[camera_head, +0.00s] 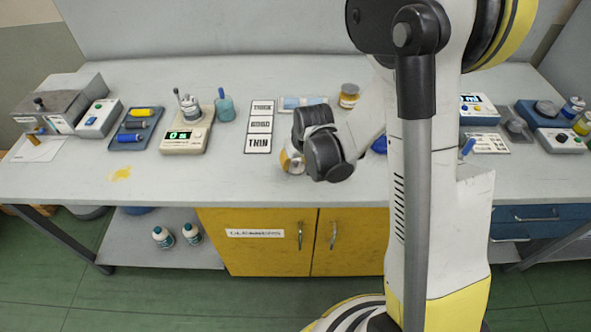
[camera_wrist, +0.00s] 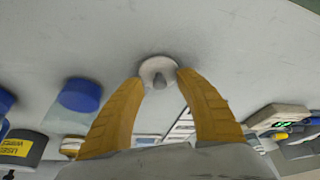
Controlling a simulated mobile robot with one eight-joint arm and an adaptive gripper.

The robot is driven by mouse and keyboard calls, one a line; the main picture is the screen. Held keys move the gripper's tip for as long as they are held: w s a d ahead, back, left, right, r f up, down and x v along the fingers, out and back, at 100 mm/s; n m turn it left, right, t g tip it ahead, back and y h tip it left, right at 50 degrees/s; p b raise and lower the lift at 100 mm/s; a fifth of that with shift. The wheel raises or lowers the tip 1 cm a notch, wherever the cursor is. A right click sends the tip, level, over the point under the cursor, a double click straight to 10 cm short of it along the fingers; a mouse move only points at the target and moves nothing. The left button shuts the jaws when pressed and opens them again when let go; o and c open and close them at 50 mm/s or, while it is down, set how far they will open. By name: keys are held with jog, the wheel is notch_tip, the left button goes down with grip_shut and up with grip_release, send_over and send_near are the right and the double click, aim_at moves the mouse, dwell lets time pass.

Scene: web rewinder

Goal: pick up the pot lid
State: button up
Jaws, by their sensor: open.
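The pot lid (camera_wrist: 158,70) is a small pale round disc with a grey knob in its middle, lying on the grey bench top in the wrist view. My gripper (camera_wrist: 161,80) has its two yellow fingers spread, with the tips near the left and right edges of the lid. Whether the tips touch the lid cannot be told. In the head view my gripper (camera_head: 292,161) is low over the front middle of the bench, and the arm largely hides the area around the lid.
Blue-capped jars (camera_wrist: 80,96) stand to the left in the wrist view. In the head view, a scale (camera_head: 184,141) bearing a small metal pot (camera_head: 189,106) and printed cards (camera_head: 260,126) lie left of my gripper. An amber jar (camera_head: 349,96) stands behind. The front left bench is mostly clear.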

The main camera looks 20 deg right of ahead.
jog(key=c, duration=0.9)
